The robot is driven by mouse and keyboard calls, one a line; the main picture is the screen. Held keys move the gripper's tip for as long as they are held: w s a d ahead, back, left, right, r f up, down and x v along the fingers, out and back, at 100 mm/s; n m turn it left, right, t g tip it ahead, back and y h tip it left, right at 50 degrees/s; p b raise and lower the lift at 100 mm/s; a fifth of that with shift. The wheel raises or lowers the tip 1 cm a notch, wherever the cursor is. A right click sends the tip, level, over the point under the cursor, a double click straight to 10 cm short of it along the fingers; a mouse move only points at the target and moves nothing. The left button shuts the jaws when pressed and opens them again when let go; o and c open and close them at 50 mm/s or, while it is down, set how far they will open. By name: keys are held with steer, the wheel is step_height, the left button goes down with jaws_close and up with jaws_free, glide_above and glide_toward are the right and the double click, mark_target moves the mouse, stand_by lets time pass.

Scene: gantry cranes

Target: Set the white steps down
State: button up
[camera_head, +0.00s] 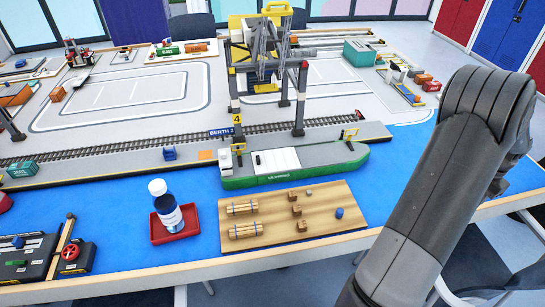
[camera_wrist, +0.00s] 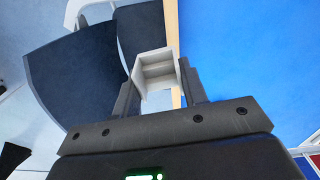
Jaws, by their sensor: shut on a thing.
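The white steps (camera_wrist: 155,66) are a small pale, box-like piece with a stepped hollow, seen in the wrist view. My gripper (camera_wrist: 158,78) is shut on them, one dark finger on each side. They are held over or near the wooden table edge (camera_wrist: 172,30), with the blue table surface (camera_wrist: 225,50) to the right; their height above it is hard to tell. In the head view my arm covers the right side, and neither the gripper nor the steps can be made out.
A green ship (camera_head: 295,168) lies along the quay below a gantry crane (camera_head: 268,62). A wooden board (camera_head: 335,217) with small cargo is at the front edge. A bottle (camera_head: 163,205) stands in a red tray (camera_head: 183,230). Blue surface right of the board looks clear. A dark chair (camera_wrist: 75,62) is beside the table.

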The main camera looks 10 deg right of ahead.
steer(key=w+a+r+n, duration=0.3)
steer(key=w+a+n, duration=0.8)
steer(key=w+a, duration=1.75)
steer(key=w+a+n, duration=0.2)
steer(key=w+a, duration=0.1)
steer(key=a, duration=1.1)
steer(key=w+a+n, duration=0.2)
steer(key=w+a, duration=0.1)
steer(key=a, duration=1.1)
steer(key=w+a+n, duration=0.2)
steer(key=w+a, duration=0.2)
steer(key=a, duration=1.1)
steer(key=shift+a+r+n, duration=0.1)
steer(key=shift+r+n, duration=0.15)
steer(key=shift+n, duration=0.05)
steer(key=shift+m, duration=0.6)
steer(key=s+a+f, duration=0.1)
steer(key=a+f, duration=0.2)
steer(key=a, duration=0.7)
steer(key=s+a+f, duration=0.1)
steer(key=a+f, duration=0.2)
steer(key=a, duration=0.6)
steer(key=a+f, duration=0.3)
steer(key=a, duration=0.7)
steer(key=shift+s+a+f, duration=0.3)
steer(key=shift+s+f, duration=0.1)
steer(key=shift+a+f, duration=0.35)
steer(key=shift+a, duration=0.15)
steer(key=shift+f, duration=1.9)
